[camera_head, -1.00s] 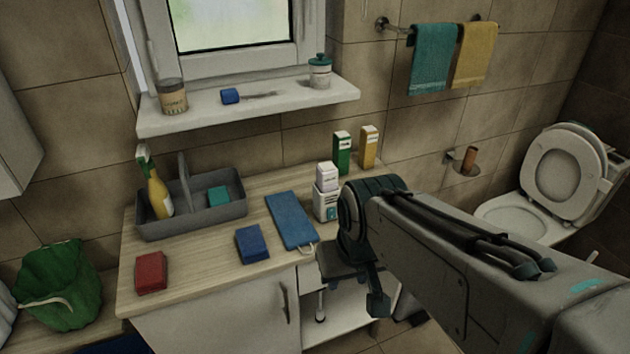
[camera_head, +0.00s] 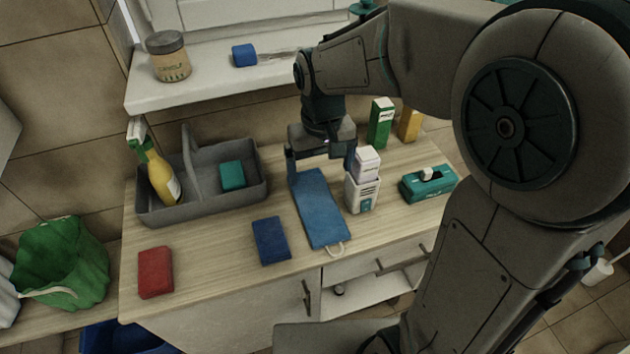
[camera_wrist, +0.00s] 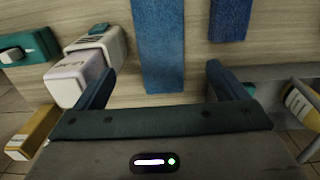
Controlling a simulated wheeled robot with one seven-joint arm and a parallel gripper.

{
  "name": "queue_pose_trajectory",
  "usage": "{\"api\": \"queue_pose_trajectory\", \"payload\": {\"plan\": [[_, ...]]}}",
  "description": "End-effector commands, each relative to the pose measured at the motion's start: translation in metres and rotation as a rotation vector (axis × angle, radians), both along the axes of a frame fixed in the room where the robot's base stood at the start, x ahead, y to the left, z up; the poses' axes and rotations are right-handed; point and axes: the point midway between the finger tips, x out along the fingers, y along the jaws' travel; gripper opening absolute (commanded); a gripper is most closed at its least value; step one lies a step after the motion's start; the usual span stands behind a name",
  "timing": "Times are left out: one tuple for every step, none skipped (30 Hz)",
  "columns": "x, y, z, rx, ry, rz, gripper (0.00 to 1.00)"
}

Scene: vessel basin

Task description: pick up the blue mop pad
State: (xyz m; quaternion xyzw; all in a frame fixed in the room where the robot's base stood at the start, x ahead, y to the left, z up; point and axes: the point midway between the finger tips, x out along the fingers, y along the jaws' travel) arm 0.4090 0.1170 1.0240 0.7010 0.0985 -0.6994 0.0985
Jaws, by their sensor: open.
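The blue mop pad (camera_head: 322,212) is a long flat blue strip with a pale loop at its near end, lying on the wooden counter. In the wrist view the pad (camera_wrist: 161,45) runs down between the two fingers. My gripper (camera_head: 320,172) is open and above the far end of the pad. Its fingertips also show in the wrist view (camera_wrist: 158,82), one on each side of the pad, holding nothing. I cannot tell how far the fingertips are above the counter.
A white container (camera_head: 363,190) stands close right of the pad, with a teal box (camera_head: 428,184) further right. A dark blue sponge (camera_head: 271,240) lies left of the pad. A grey caddy (camera_head: 205,207) stands left. A red sponge (camera_head: 155,272) is at the front left.

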Motion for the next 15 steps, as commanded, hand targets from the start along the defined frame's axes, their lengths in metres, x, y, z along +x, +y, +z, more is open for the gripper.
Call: {"api": "queue_pose_trajectory", "payload": {"plan": [[0.001,0.001,-0.004,-0.001,0.005,0.002,0.93],[0.001,0.001,-0.008,-0.002,0.007,0.002,0.93],[0.001,0.001,-0.014,-0.002,0.008,0.001,0.93],[0.001,0.0,-0.019,-0.003,0.01,0.001,0.93],[0.001,0.0,-0.025,-0.002,0.01,0.0,0.93],[0.0,-0.001,-0.033,-0.002,0.01,-0.001,0.93],[0.001,-0.001,-0.039,-0.002,0.01,-0.002,0.93],[0.001,-0.001,-0.046,-0.002,0.011,-0.003,0.93],[0.001,-0.001,-0.053,-0.002,0.01,-0.003,0.93],[0.0,-0.001,-0.058,-0.002,0.009,-0.003,0.93],[0.0,-0.001,-0.064,-0.002,0.01,-0.003,0.93],[0.001,-0.001,-0.069,-0.001,0.008,-0.003,0.93],[0.001,-0.001,-0.073,-0.002,0.008,-0.003,0.93],[0.001,-0.001,-0.076,-0.001,0.007,-0.003,0.93],[0.001,-0.001,-0.079,-0.002,0.007,-0.003,0.93]]}}
